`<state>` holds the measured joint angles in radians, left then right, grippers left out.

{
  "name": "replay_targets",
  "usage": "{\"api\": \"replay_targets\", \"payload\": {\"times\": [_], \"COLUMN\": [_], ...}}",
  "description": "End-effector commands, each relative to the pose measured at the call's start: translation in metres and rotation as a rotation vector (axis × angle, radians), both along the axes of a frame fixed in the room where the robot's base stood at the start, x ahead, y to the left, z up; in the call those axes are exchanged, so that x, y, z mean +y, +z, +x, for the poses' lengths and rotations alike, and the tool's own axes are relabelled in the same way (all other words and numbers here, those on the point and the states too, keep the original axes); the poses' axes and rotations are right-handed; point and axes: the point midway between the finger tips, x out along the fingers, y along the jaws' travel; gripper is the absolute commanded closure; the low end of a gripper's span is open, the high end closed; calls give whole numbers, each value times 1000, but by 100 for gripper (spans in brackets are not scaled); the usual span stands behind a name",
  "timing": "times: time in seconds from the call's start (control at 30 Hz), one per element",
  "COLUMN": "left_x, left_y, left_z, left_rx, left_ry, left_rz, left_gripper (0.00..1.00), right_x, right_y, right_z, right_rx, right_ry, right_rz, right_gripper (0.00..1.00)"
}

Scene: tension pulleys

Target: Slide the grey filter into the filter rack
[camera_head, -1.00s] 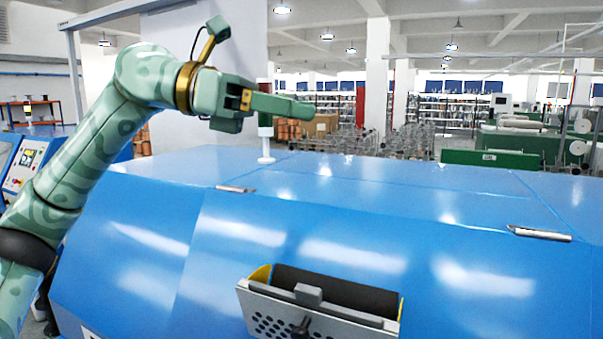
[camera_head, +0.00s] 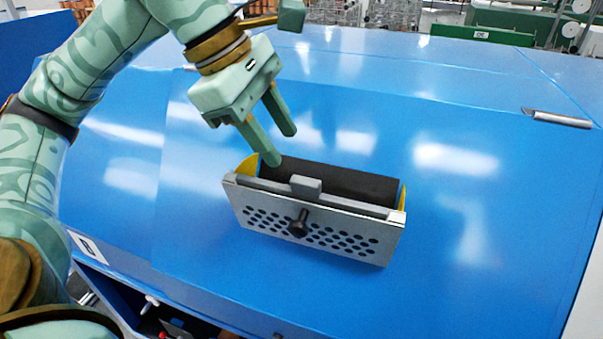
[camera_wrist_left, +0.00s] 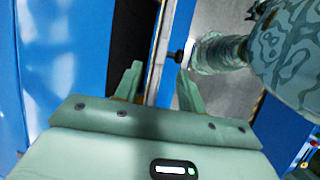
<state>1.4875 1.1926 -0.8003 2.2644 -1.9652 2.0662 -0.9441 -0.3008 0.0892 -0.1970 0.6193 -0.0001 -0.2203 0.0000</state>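A grey perforated panel (camera_head: 270,222) with a dark knob (camera_head: 298,224) and a light grey tab on top, which looks like the grey filter, is at the front of a dark rounded body (camera_head: 345,183) with yellow end plates (camera_head: 249,165). This unit is on the sloping blue machine cover; I cannot tell which part is the filter rack. My left gripper (camera_head: 281,146) is open and empty, fingers pointing down just above the unit's left half. In the left wrist view, the panel's thin edge (camera_wrist_left: 155,62) and the knob (camera_wrist_left: 174,57) show beyond the open fingers. My right gripper is out of view.
The blue machine cover (camera_head: 480,230) is clear around the unit. A metal handle (camera_head: 557,118) is on it at the right. Below its front edge is an open dark space with small parts at lower left. Green machinery stands in the back.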

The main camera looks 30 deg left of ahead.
Motion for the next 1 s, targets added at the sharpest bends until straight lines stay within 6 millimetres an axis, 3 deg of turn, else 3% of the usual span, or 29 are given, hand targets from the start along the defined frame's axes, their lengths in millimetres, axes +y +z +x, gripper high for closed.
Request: {"api": "replay_targets", "payload": {"times": [0.2, 0.4, 0.83, 1.0], "left_x": [-17, -27, -31, -31], "left_y": [-46, -73, -84, -83], "left_z": [14, 23, 27, 27], "left_rx": [5, 1, -1, -1], "left_ry": [-1, -1, 1, 1], "left_rz": [-1, -2, -2, -2], "left_gripper": [60, 60, 60, 100], "right_x": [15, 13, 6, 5], "right_y": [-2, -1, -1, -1], "right_z": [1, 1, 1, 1], "right_rx": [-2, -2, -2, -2], "right_ry": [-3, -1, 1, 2], "right_rz": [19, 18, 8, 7], "right_gripper": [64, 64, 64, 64]}}
